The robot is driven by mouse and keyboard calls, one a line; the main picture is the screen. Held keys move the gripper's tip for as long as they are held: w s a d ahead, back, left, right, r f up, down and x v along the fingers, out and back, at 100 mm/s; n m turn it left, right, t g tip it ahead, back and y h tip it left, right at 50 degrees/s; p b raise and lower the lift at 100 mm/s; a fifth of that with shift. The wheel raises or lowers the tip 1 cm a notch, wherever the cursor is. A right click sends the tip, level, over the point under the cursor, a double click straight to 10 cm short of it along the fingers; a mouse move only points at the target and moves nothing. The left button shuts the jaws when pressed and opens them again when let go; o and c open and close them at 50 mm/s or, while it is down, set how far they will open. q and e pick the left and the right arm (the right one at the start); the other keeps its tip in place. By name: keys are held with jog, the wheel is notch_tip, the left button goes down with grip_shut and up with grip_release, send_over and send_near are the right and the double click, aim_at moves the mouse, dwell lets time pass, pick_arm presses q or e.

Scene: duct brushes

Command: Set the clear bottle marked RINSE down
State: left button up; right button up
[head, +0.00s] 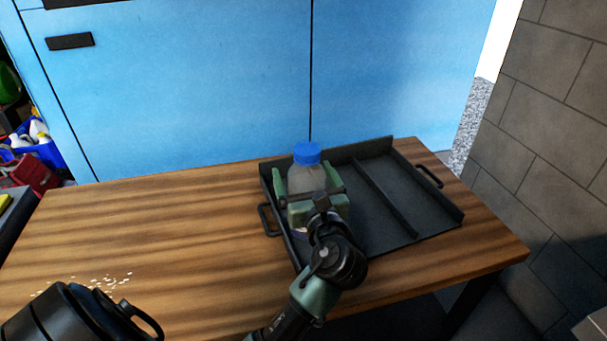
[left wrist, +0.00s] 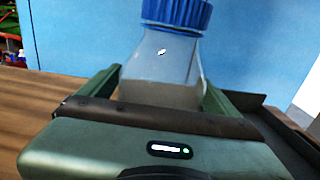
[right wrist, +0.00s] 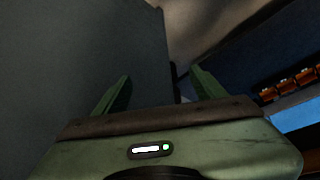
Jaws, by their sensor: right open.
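The clear bottle (head: 306,174) with a blue cap is upright at the left compartment of a dark divided tray (head: 405,222) on the wooden table. My left gripper (head: 311,188) has its green fingers on both sides of it and appears closed on it. The bottle (left wrist: 162,72) also stands between the fingers in the left wrist view. Its lower part is mostly hidden by my gripper, so I cannot tell whether its base touches the tray floor. No RINSE marking is readable. My right gripper (right wrist: 158,92) is open and empty in the right wrist view.
The tray's right compartment is empty; it has a handle at each end. A black ribbed object with a handle (head: 70,318) is at the lower left, near pale flakes (head: 105,282). The table's left-middle is clear. Blue cabinet doors (head: 200,90) stand behind, a block wall right.

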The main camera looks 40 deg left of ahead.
pick_arm(q)
jog(key=shift+r, duration=0.1)
pick_arm(e)
jog(key=shift+w, duration=0.1)
pick_arm(q)
jog(key=p+v, duration=0.1)
jog(key=v, duration=0.3)
jog(key=shift+d, duration=0.1)
send_near(309, 187)
jog(key=w+a+f, duration=0.1)
jog(key=w+a+f+p, duration=0.1)
jog(key=w+a, duration=0.1)
jog(key=shift+w+f, duration=0.1)
jog(key=shift+w, duration=0.2)
pick_arm(e)
jog(key=s, duration=0.1)
jog(key=s+g, duration=0.1)
jog(key=s+d, duration=0.1)
jog(key=shift+s+r+g, duration=0.2)
jog(key=shift+r+g, duration=0.1)
